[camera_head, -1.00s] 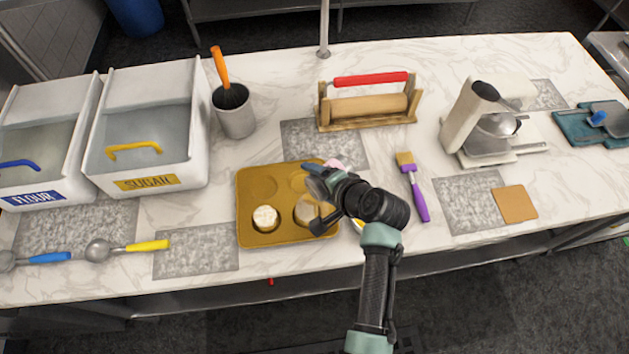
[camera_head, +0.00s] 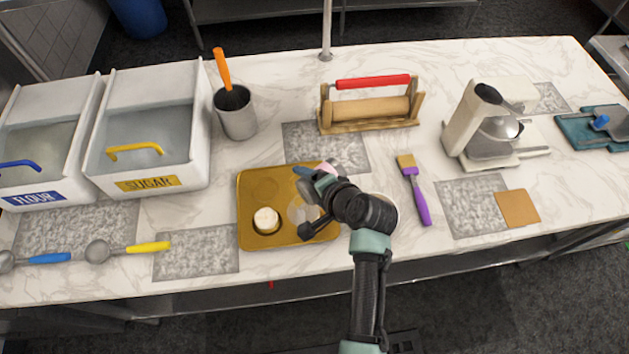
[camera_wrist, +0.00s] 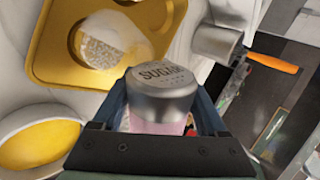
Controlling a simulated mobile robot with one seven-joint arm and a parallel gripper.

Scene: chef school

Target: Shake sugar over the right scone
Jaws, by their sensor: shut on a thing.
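The sugar shaker (camera_wrist: 163,95) has a metal top marked SUGAR and a pink body. My gripper (camera_head: 312,190) is shut on it; in the wrist view the shaker sits between the two fingers. In the head view only a bit of pink (camera_head: 327,168) shows behind the gripper. The right scone (camera_wrist: 100,52) sits in a cup of the golden tray (camera_wrist: 48,45), with a pale white haze over it. In the head view my gripper is above the tray's right side and partly hides this scone. The left scone (camera_head: 266,219) stands in the tray's front left cup.
A bowl with yellow contents (camera_wrist: 40,142) is beside the tray, mostly hidden by my arm in the head view. A purple brush (camera_head: 415,190) lies to the right. The rolling pin rack (camera_head: 370,105) stands behind. The sugar bin (camera_head: 150,140) is at left.

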